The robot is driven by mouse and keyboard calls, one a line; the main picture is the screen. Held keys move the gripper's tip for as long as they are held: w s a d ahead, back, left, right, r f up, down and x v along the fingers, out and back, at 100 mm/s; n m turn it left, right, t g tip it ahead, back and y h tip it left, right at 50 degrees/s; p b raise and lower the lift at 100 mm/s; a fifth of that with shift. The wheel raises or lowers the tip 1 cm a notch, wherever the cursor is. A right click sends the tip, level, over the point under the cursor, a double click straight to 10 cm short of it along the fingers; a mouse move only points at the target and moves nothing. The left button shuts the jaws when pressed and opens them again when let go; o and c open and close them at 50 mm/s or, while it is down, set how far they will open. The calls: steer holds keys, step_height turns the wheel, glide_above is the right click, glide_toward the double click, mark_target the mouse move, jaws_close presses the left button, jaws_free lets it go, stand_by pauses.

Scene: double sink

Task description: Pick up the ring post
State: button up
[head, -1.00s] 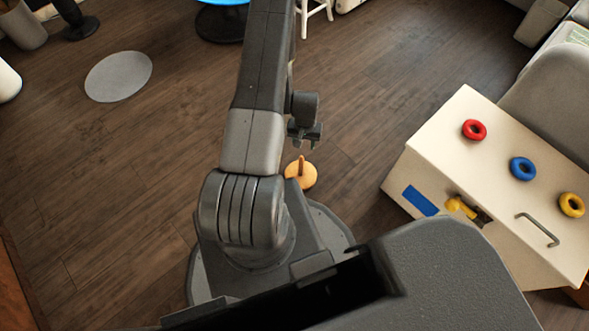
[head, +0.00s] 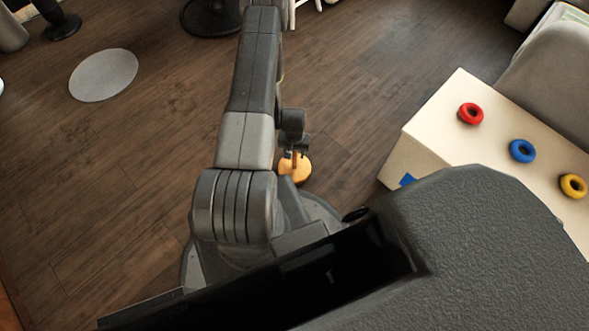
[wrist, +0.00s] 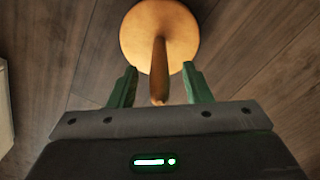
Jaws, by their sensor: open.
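The ring post is a round, light wooden base with a thin upright brown peg. It stands on the floor, and in the head view its base (head: 296,168) shows just below my gripper (head: 293,150). In the wrist view the ring post (wrist: 160,40) is at top centre, its peg pointing toward the camera. My gripper (wrist: 160,88) is open there, with one green finger on each side of the peg's upper end. In the head view my gripper partly hides the post.
A white cabinet (head: 440,118) stands at the right with a red ring (head: 471,113), a blue ring (head: 522,151) and a yellow ring (head: 573,186) on top. A grey round mat (head: 104,75) lies at the left. The wooden floor around the post is clear.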

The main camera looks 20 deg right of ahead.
steer(key=shift+f, duration=0.65)
jaws_close()
stand_by(0.9)
